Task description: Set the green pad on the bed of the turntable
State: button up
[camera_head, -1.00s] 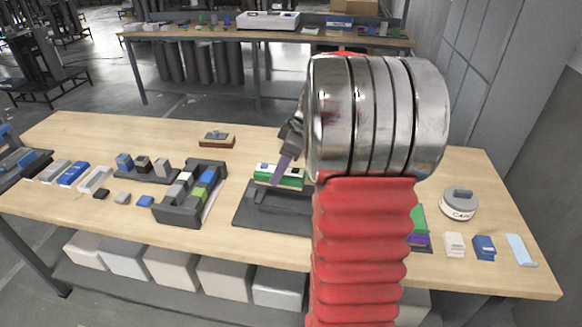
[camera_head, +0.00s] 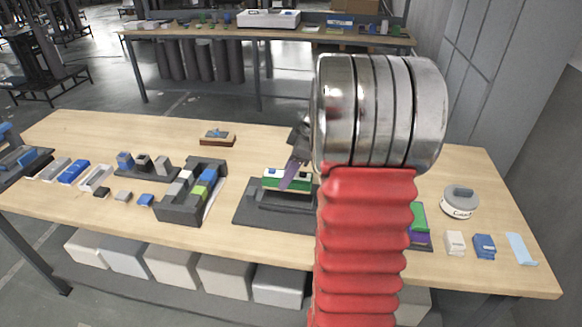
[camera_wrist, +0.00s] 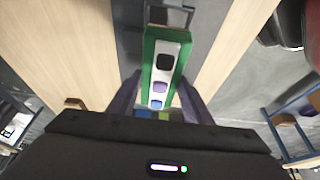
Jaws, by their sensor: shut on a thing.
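My gripper (camera_head: 291,176), with purple fingers, is shut on a green block with a white top, which I take for the green pad (camera_head: 273,184). In the wrist view the pad (camera_wrist: 149,52) lies between the fingers (camera_wrist: 159,95), its white face carrying black, purple and blue pieces. In the head view it appears over the dark grey base (camera_head: 247,214), which has a raised middle part. I cannot tell whether they touch. No part is clearly marked as the turntable; this base may be it. My red arm hides its right end.
A dark grey rack (camera_head: 178,209) with coloured blocks stands to the left. At right, beyond my arm, are a green piece (camera_head: 419,217) on a dark base, a round labelled canister (camera_head: 459,205), and small blocks (camera_head: 484,246). The wooden table's front middle is clear.

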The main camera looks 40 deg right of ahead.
aim_at(289, 187)
jog(key=shift+f, duration=1.7)
jog(key=shift+f, duration=1)
dwell(1.3)
jog(key=o, duration=1.4)
jog(key=shift+s, duration=0.1)
jog(key=shift+o, duration=0.2)
jog(key=o, duration=0.3)
jog(key=shift+r, duration=0.15)
